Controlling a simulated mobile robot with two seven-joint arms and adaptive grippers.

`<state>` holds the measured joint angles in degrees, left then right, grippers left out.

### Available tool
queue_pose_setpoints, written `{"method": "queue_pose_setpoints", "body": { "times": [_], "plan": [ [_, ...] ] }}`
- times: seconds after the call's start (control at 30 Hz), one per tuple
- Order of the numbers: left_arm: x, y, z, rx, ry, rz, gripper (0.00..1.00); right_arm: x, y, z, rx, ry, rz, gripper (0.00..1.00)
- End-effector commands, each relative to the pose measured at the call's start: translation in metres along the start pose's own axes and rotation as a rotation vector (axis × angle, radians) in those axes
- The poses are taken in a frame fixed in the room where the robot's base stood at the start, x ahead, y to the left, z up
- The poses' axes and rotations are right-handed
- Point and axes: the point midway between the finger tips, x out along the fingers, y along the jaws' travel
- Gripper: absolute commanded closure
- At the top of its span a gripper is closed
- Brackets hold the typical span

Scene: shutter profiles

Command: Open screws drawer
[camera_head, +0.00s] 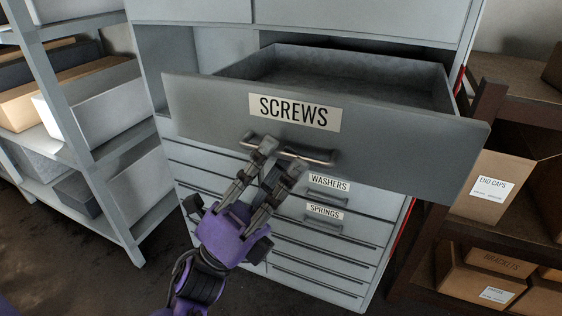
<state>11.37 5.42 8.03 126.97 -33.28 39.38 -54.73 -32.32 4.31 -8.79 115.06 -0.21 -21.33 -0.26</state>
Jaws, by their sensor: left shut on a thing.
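The screws drawer (400,148) is a wide grey drawer with a black-on-white SCREWS label. It stands well out from the grey cabinet, and the part of its inside that shows looks empty. Its curved metal handle (312,155) is below the label. My left gripper (268,152), purple with dark fingers, is shut on the left part of this handle, and its fingers hide that part. My right gripper is not in view.
Below, the washers drawer (376,196) and springs drawer (358,222) are shut, with several more shut drawers beneath. A grey metal rack with boxes stands on the left. A brown shelf with cardboard boxes (480,276) stands close on the right.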

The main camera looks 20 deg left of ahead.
Motion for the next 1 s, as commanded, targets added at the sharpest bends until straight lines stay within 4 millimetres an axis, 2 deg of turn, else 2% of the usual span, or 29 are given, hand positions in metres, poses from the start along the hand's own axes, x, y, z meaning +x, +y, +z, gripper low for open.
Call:
{"method": "queue_pose_setpoints", "body": {
  "times": [0.3,0.33,0.47,0.8,0.87,1.0],
  "plan": [
    [-0.001,0.001,0.0,0.003,0.0,0.004,1.0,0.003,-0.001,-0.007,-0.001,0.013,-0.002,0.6],
    [-0.001,0.001,0.0,0.003,0.0,0.004,0.9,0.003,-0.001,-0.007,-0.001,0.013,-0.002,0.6],
    [-0.001,0.001,0.0,0.002,0.0,0.003,0.73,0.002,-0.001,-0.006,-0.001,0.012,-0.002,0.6],
    [-0.002,0.0,0.0,0.0,0.0,0.002,0.73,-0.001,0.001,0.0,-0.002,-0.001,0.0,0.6],
    [-0.006,0.001,0.0,0.0,-0.001,0.003,0.73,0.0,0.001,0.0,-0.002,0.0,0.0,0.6],
    [-0.028,0.001,0.0,0.0,-0.003,0.007,0.73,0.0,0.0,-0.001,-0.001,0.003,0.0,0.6]
  ]
}}
